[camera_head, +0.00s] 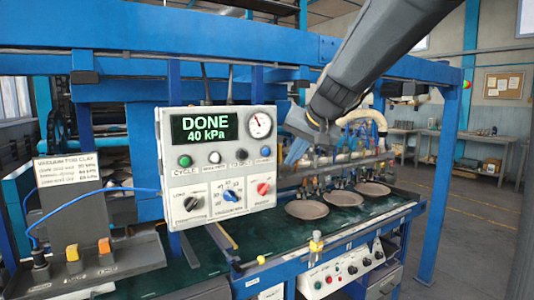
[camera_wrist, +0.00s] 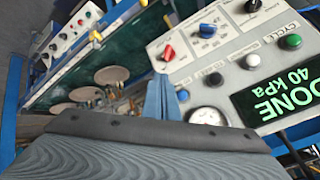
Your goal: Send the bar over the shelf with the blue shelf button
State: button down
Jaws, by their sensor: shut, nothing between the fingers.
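The blue shelf button (camera_head: 265,151) is at the right end of the button row on the white control panel (camera_head: 218,216), under the round gauge. It also shows in the wrist view (camera_wrist: 183,96), just right of my fingertips. My gripper (camera_head: 292,156) is shut and empty, with blue fingers just right of the panel's edge. In the wrist view the fingers (camera_wrist: 160,88) point toward the panel, near the button; contact is not visible. The bar (camera_head: 335,166), with hoses and suction cups, is behind my gripper, near several brown plates (camera_head: 306,209). The panel display (camera_head: 205,126) reads DONE, 40 kPa.
Green, white and black buttons sit left of the blue one; black, blue and red knobs (camera_head: 263,188) are below. A green-topped bed (camera_head: 340,222) holds the plates. A second switch box (camera_head: 345,270) is at the front, and a blue frame surrounds the machine.

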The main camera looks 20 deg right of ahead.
aim_at(273, 150)
jog(key=shift+w+r, duration=0.1)
dwell(0.3)
jog(key=shift+w+a+p, duration=0.4)
jog(key=shift+w+p, duration=0.1)
jog(key=shift+w, duration=0.9)
jog(key=shift+w+a+p, duration=0.4)
jog(key=shift+w+p, duration=0.05)
jog(key=shift+w, duration=0.9)
jog(key=shift+w+a+p, duration=0.4)
jog(key=shift+w+p, duration=0.1)
jog(key=shift+w, duration=0.9)
jog(key=shift+w, duration=0.1)
jog(key=shift+w+a, duration=0.15)
jog(key=shift+w, duration=0.15)
